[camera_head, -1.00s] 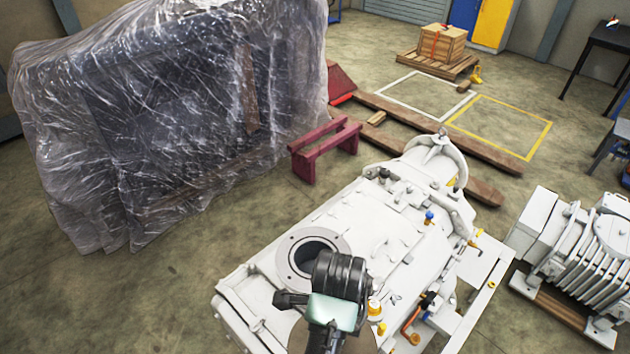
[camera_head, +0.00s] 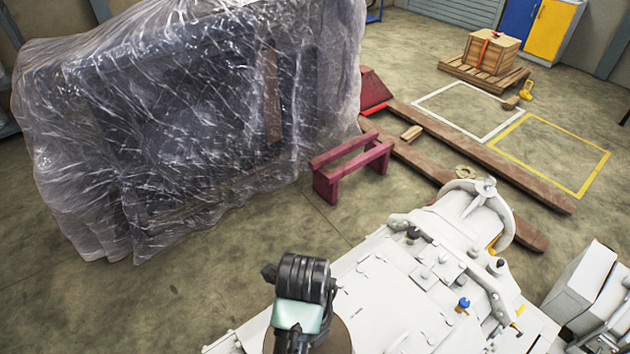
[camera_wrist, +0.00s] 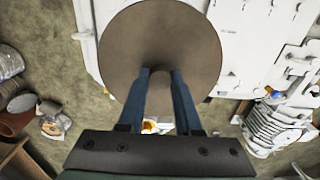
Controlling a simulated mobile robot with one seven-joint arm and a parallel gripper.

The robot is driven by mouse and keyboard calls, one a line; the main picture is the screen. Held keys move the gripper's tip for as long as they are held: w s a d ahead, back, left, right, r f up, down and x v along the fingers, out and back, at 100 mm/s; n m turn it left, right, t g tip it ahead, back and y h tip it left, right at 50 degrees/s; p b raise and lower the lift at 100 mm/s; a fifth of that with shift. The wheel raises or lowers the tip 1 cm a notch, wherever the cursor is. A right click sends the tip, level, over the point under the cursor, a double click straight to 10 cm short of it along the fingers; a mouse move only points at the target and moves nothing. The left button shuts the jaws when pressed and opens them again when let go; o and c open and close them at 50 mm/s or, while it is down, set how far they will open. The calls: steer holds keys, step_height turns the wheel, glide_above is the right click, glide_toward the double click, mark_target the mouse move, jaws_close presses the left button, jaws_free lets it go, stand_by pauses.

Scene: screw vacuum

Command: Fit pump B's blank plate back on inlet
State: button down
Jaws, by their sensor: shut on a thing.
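My gripper (camera_wrist: 160,80) is shut on the short round stub in the middle of a brown, flat round blank plate (camera_wrist: 160,32). In the wrist view the plate lies across the top middle, with one blue finger on each side of the stub. A sliver of the plate (camera_head: 336,338) shows below my wrist in the head view. The white pump (camera_head: 385,300) stands at the bottom right of the head view, and part of its casing (camera_wrist: 255,35) shows behind the plate in the wrist view. The inlet opening is hidden in both current views. The gap between plate and pump cannot be told.
A plastic-wrapped machine (camera_head: 190,130) stands at left, with a dark red stand (camera_head: 350,165) beside it. Long timbers (camera_head: 490,150) lie behind the pump. A second white machine (camera_head: 590,290) is at right; its ribbed body (camera_wrist: 270,130) shows in the wrist view.

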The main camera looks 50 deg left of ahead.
steer(key=f, duration=0.1)
steer(key=f+p, duration=0.1)
steer(key=f, duration=0.2)
steer(key=shift+s+d+f, duration=0.2)
steer(key=shift+s+f, duration=0.1)
steer(key=shift+f, duration=0.1)
step_height(320, 180, down, 5)
steer(key=shift+w+r+p, duration=0.1)
steer(key=shift+r+p, duration=0.1)
steer(key=shift+p, duration=0.35)
steer(key=shift+a+f, duration=0.1)
steer(key=shift+f+b, duration=0.35)
steer(key=shift+f, duration=0.15)
steer(key=c, duration=0.6)
jaws_free()
